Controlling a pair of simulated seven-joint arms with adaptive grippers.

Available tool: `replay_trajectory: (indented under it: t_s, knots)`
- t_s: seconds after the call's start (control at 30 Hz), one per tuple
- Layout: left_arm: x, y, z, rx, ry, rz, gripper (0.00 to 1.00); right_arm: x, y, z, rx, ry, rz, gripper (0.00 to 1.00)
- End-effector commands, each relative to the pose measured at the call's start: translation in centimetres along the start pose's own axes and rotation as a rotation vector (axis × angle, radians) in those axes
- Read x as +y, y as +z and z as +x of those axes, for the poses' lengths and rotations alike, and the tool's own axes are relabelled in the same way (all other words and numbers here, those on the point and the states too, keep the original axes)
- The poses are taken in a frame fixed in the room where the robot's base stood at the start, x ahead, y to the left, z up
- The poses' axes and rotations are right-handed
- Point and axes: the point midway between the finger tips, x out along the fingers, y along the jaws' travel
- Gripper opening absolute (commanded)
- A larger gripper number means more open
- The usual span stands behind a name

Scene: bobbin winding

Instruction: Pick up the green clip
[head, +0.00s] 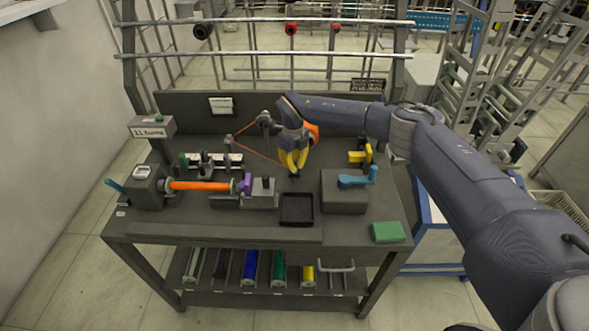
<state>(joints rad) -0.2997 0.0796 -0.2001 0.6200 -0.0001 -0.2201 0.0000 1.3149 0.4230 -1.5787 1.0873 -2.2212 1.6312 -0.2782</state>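A small green piece (184,160) stands at the left end of a low rack at the back left of the bench; it may be the green clip, but it is too small to be sure. My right gripper (294,175) has yellow fingers and points down over the middle of the bench, behind the black tray, well to the right of that green piece. Its dark fingertips come together, and I see nothing held between them. My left gripper is not in view.
An orange rod (200,186) with a purple piece (246,184) lies across the left side. A black square tray (297,209) sits at the front middle. A grey block (344,196) with a blue handle (357,178) and a green pad (388,232) are at the right.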

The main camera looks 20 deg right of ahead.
Motion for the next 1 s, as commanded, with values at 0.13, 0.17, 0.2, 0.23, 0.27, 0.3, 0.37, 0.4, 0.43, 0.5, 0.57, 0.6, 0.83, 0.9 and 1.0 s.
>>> replay_trajectory:
  t_s: [0.13, 0.17, 0.2, 0.23, 0.27, 0.3, 0.37, 0.4, 0.43, 0.5, 0.57, 0.6, 0.83, 0.9, 1.0]
  knots:
    - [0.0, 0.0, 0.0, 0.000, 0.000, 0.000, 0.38, 0.0, 0.0, 0.0, 0.000, 0.000, 0.000, 0.00]
    - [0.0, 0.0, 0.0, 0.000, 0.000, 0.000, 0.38, 0.0, 0.0, 0.0, 0.000, 0.000, 0.000, 0.00]
    - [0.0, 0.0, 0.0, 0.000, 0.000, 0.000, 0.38, 0.0, 0.0, -0.1, -0.001, 0.000, 0.000, 0.00]
    - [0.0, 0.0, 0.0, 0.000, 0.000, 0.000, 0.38, 0.0, 0.0, -0.1, -0.001, 0.000, 0.000, 0.00]
    - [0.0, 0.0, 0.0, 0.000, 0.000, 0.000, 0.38, 0.0, 0.0, -0.2, -0.001, 0.000, 0.000, 0.00]
    - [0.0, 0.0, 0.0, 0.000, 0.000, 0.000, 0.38, 0.0, 0.1, -0.4, -0.001, 0.000, 0.000, 0.00]
    - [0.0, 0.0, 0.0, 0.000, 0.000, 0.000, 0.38, 0.0, 0.1, -0.8, -0.002, 0.000, 0.000, 0.00]
    - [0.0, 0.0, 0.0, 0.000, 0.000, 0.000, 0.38, 0.0, 0.1, -1.1, -0.002, 0.000, 0.000, 0.00]
    - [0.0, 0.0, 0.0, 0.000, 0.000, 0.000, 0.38, -0.1, 0.1, -1.3, -0.001, -0.001, 0.000, 0.00]
    - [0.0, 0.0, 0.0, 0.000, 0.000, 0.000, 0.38, -0.1, 0.1, -2.1, -0.002, -0.001, 0.000, 0.00]
    - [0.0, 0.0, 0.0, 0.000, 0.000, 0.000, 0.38, -0.1, 0.1, -3.0, -0.003, -0.002, -0.001, 0.00]
    - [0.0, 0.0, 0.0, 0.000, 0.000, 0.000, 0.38, -0.1, 0.1, -3.7, -0.003, -0.002, 0.000, 0.00]
    - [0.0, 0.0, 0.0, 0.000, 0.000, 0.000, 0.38, -0.1, 0.1, -8.9, -0.004, -0.003, -0.001, 0.00]
    - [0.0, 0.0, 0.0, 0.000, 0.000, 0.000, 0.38, -0.1, 0.1, -10.6, -0.004, -0.002, 0.000, 0.00]
    - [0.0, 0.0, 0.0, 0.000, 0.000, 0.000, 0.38, -0.2, 0.1, -12.9, -0.003, -0.002, 0.000, 0.00]
